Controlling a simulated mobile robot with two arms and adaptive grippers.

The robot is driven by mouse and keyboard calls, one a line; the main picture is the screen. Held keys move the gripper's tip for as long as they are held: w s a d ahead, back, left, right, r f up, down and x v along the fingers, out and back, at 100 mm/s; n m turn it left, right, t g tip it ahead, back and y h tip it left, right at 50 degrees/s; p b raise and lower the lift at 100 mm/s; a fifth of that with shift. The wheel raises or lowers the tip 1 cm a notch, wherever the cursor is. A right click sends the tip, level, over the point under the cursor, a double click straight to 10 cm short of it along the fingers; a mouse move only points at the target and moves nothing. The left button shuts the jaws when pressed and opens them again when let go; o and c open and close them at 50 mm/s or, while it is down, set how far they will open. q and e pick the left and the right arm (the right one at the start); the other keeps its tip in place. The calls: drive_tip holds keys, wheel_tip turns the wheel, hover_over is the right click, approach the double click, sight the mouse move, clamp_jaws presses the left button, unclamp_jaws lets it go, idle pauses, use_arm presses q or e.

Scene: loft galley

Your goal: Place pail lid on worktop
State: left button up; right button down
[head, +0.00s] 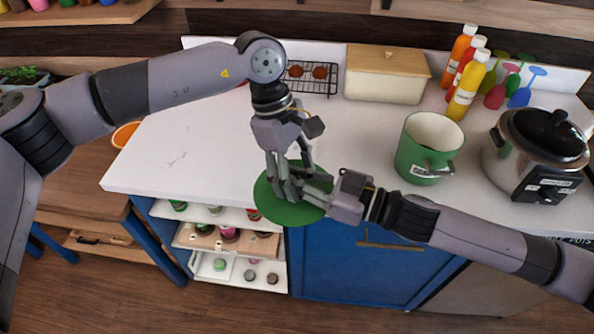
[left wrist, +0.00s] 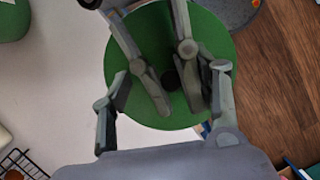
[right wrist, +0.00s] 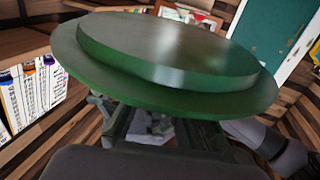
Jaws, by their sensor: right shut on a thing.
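The green round pail lid (head: 292,213) is held level in front of the white worktop's (head: 190,150) front edge. My right gripper (head: 310,190) reaches in from the right and is shut on the lid's small dark knob, which shows in the left wrist view (left wrist: 170,80). My left gripper (head: 285,185) points down just above the lid. Its fingers are spread either side of the knob and the right fingers, in the left wrist view (left wrist: 163,110). The right wrist view shows the lid (right wrist: 165,55) edge-on with its raised inner disc. The fingers partly hide the knob.
A green pail (head: 428,150) stands open on the worktop, with a cooker (head: 535,155), bottles (head: 468,85), a bread box (head: 387,75) and a wire rack (head: 312,78) around it. The worktop's left part is clear. Open drawers (head: 230,240) lie below the edge.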

use_arm(q)
drive_tip(key=shift+w+d, duration=0.2)
drive_tip(key=shift+w, duration=0.05)
drive_tip(key=c, duration=0.3)
drive_tip(key=o, duration=1.4)
drive_tip(key=shift+r, duration=0.1)
drive_tip(key=o, duration=0.6)
drive_tip(key=shift+s+a, duration=0.1)
drive_tip(key=shift+c, duration=0.2)
drive_tip(key=v, duration=1.2)
